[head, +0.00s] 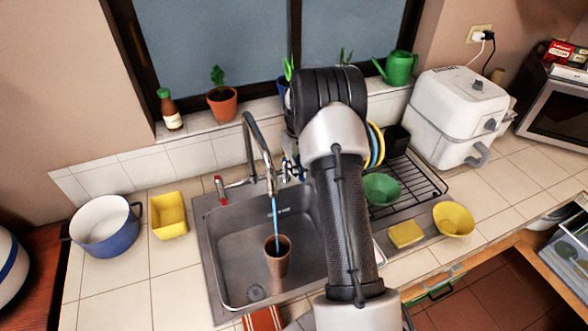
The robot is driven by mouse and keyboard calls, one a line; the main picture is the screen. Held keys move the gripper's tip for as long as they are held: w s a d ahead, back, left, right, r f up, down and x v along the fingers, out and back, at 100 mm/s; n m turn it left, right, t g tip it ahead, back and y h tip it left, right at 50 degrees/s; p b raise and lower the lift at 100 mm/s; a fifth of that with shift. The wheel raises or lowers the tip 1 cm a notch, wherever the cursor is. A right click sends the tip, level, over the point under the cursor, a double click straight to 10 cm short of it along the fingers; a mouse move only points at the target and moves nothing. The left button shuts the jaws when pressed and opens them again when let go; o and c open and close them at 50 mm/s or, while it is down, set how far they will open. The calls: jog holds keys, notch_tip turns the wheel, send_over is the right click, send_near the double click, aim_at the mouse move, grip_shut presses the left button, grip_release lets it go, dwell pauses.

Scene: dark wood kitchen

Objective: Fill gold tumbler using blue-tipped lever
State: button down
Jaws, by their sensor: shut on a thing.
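The gold tumbler (278,262), coppery brown here, stands upright in the sink (232,262) under the tap (250,135). A thin blue stream of water (275,215) runs from the spout into its mouth. The water level inside cannot be made out. The red-tipped lever (220,188) is on the tap's left side. My gripper (290,166) is at the tap's right side, mostly hidden behind my own arm. It is shut at the blue-tipped lever, which is too small and covered to see clearly.
A drying rack (425,180) with a green bowl (381,189) is right of the sink. A yellow sponge (405,234) and yellow bowl (453,219) lie in front of it. A yellow container (168,216) and blue pot (105,228) stand left. Potted plants (222,104) line the sill.

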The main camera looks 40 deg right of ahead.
jog(key=shift+d, duration=0.15)
jog(key=c, duration=1.6)
grip_release()
jog(key=shift+c, duration=0.2)
jog(key=shift+r, duration=0.15)
notch_tip(320, 180, up, 12)
jog(key=shift+c, duration=0.2)
